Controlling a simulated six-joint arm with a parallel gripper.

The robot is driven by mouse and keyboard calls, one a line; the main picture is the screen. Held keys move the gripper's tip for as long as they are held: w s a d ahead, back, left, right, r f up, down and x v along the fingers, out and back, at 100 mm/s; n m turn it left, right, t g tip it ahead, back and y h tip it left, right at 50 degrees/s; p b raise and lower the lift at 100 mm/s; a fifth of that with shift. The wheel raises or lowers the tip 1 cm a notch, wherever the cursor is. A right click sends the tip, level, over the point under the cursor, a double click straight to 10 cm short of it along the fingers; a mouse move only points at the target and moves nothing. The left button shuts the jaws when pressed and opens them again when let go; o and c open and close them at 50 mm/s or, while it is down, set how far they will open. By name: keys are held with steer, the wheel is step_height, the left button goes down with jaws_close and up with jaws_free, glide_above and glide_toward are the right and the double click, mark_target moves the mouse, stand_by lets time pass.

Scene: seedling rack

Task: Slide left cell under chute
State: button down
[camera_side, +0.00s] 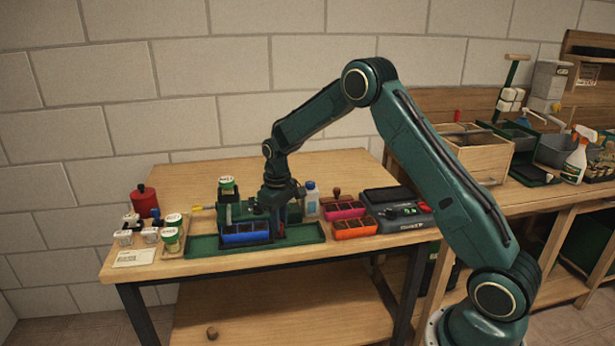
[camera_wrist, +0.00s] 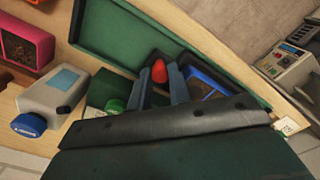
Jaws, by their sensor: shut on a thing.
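The blue cell tray (camera_side: 245,238) with dark-filled cells stands on the long green base tray (camera_side: 205,244), in front of a green dispenser body (camera_side: 236,212). A jar with a green-and-white lid (camera_side: 227,184) sits above that body. The chute mouth is not clear in either view. My gripper (camera_side: 280,222) is low at the right end of the blue tray, shut on a small red knob (camera_side: 281,230). In the wrist view the red knob (camera_wrist: 158,72) shows between the fingers, and the blue tray (camera_wrist: 212,82) is close beside them, partly hidden.
Pink (camera_side: 344,209) and orange (camera_side: 354,229) cell trays and a grey device (camera_side: 398,208) stand to the right. A white bottle with a blue cap (camera_side: 311,198) stands behind my gripper. Small jars (camera_side: 171,236) and a red canister (camera_side: 145,201) are at the left. The front table strip is clear.

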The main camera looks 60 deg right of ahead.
steer(key=c, duration=1.6)
jaws_free()
steer(key=shift+o, duration=0.2)
step_height(320, 180, up, 14)
